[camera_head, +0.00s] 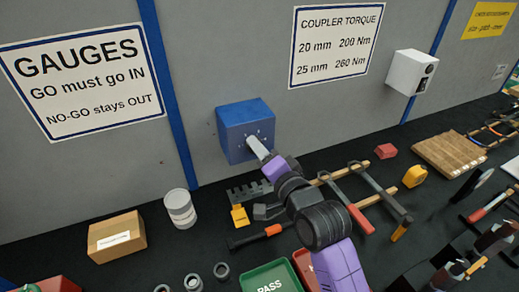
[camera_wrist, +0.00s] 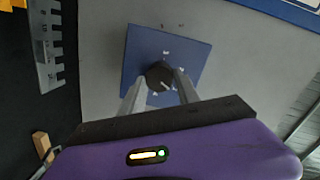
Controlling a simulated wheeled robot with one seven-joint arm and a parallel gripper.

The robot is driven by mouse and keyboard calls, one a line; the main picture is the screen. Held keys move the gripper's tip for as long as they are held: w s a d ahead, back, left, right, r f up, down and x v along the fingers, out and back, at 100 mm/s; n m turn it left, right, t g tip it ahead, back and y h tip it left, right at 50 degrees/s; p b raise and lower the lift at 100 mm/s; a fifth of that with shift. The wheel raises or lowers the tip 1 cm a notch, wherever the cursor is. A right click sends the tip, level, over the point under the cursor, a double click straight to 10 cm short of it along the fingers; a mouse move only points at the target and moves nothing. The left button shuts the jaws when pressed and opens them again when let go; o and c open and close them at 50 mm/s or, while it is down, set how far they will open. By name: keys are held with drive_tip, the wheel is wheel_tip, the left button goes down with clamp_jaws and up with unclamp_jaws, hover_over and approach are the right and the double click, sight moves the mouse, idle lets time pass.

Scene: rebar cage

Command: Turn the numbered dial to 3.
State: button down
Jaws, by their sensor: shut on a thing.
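The numbered dial is a round black knob (camera_wrist: 158,74) on the front of a blue box (camera_head: 233,116) fixed to the grey wall. In the wrist view the blue face (camera_wrist: 193,50) carries small white marks around the knob, too small to read surely. A pale pointer line on the knob slants toward the lower right. My gripper (camera_wrist: 161,79) has one finger on each side of the knob and is shut on it. In the head view my gripper (camera_head: 258,147) reaches the box's front and hides the knob.
A white box (camera_head: 411,72) hangs on the wall to the right. Below are a white can (camera_head: 180,209), a cardboard box (camera_head: 117,238), a green PASS tray (camera_head: 270,279) and several tools on the black bench. The air around the blue box looks clear.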

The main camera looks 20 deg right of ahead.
idle(0.4)
drive_tip(key=c, duration=0.9)
unclamp_jaws()
drive_tip(key=shift+s, duration=0.1)
drive_tip(key=s, duration=0.2)
drive_tip(key=s+b, duration=0.1)
drive_tip(key=s, duration=0.4)
drive_tip(key=shift+s+d+r, duration=0.25)
drive_tip(key=shift+s+r, duration=0.05)
drive_tip(key=shift+r, duration=0.05)
